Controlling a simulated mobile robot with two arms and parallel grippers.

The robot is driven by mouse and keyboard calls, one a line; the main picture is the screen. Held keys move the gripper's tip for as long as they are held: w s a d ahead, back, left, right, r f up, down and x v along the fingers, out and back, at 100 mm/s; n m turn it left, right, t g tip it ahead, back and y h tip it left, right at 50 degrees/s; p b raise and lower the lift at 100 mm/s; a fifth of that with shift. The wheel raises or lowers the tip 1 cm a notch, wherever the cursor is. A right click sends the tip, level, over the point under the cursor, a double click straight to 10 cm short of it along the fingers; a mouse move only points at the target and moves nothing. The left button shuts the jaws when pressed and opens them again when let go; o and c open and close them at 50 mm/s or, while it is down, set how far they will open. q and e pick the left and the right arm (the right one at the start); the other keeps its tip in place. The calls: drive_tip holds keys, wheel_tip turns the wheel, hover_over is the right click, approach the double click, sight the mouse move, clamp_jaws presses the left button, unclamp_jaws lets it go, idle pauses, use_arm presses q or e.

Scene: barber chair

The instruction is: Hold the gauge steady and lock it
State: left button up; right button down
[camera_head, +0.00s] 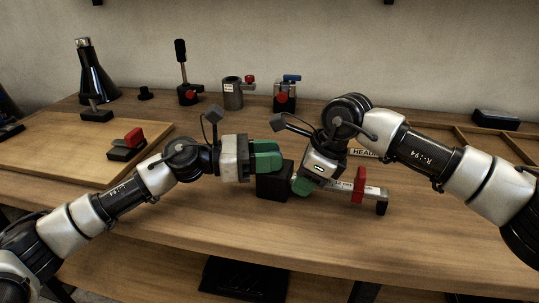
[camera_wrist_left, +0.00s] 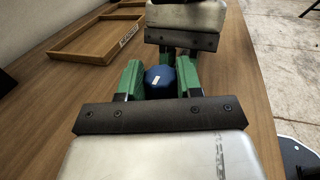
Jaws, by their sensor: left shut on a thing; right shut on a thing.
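The gauge appears to be a black block (camera_head: 273,186) with a pale metal beam (camera_head: 340,187) running right, a red slider (camera_head: 359,184) and a black end piece (camera_head: 382,207). My left gripper (camera_head: 266,155) is shut at the block's top. In the left wrist view a dark blue rounded piece (camera_wrist_left: 160,80) with a pale mark sits between my left fingers (camera_wrist_left: 158,92). My right gripper (camera_head: 302,185) points down beside the block, over the beam's left end, and is shut on the gauge. The exact part in its fingers is hidden.
A wooden board (camera_head: 60,150) at left carries a red-and-black block (camera_head: 127,145). Several fixtures, including a grey cylinder (camera_head: 232,93) and a blue-handled piece (camera_head: 285,93), stand along the back. A wooden tray (camera_head: 500,143) lies at right. The front of the table is clear.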

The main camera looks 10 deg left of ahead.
drive_tip(key=shift+s+a, duration=0.1)
use_arm(q)
drive_tip(key=o, duration=0.9)
drive_tip(key=shift+a, duration=0.1)
drive_tip(key=v, duration=1.2)
use_arm(e)
drive_tip(key=c, duration=0.8)
unclamp_jaws()
drive_tip(key=shift+c, duration=0.2)
drive_tip(key=shift+r, duration=0.1)
